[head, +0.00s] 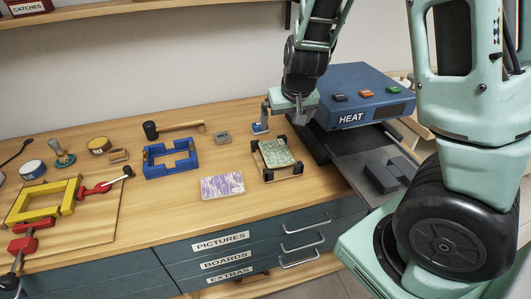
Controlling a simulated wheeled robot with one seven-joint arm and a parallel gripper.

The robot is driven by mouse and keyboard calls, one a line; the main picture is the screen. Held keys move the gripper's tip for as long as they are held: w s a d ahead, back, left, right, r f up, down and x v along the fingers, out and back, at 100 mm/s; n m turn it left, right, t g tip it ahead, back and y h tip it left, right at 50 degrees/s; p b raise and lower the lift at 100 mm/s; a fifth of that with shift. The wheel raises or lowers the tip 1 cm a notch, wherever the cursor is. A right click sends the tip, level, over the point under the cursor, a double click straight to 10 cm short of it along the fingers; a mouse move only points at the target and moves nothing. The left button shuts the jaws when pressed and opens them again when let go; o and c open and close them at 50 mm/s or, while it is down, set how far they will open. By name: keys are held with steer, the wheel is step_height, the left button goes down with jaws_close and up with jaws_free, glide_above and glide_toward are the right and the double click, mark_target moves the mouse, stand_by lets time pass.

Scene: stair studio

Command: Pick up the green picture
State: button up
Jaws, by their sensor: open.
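The green picture (277,151) is a small rectangle with a pale green pattern. It lies on a light wooden frame or board with dark corner pieces (269,175) near the middle of the workbench. My gripper (301,117) is above and behind the picture, slightly to its right, beside the blue heat press. It is open and apart from the picture, and no object shows in it. Its fingertips are small and dark in this view.
A blue press marked HEAT (352,95) stands at the right. A purple-patterned rectangle (222,186) lies left of the picture, with a blue frame (171,160) and a mallet (173,128) behind. Clamps and a yellow frame (42,201) lie left.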

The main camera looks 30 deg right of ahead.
steer(key=b, duration=0.2)
glide_toward(276, 152)
steer(key=shift+w+d+f, duration=0.2)
steer(key=shift+d+f, duration=0.05)
steer(key=shift+f, duration=0.25)
steer(key=shift+p+x, duration=0.4)
steer(key=shift+x, duration=2.75)
steer(key=shift+a, duration=0.15)
steer(key=c, duration=0.9)
